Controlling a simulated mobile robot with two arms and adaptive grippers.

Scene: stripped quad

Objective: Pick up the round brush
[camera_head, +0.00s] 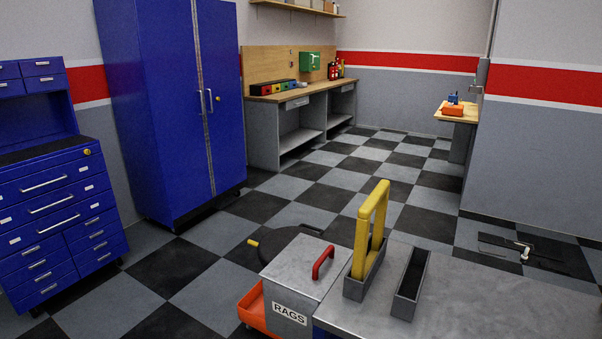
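I cannot make out a round brush for certain in the head view. A dark round object (290,246) with a yellow-tipped piece at its left shows low behind the grey RAGS box; the box hides part of it, and I cannot tell what it is. A yellow loop-shaped frame (362,240) stands upright in a narrow grey holder (354,289) on the metal bench top. An empty-looking grey slot holder (405,300) stands beside it on the right. Neither of my grippers is in view.
The metal bench top (480,305) fills the lower right. The RAGS box (300,268) has a red handle. Blue cabinets (165,110) and drawers (60,205) line the left. A workbench (290,97) stands behind. A dark flat item (550,262) lies at right. The checkered floor between is mostly clear.

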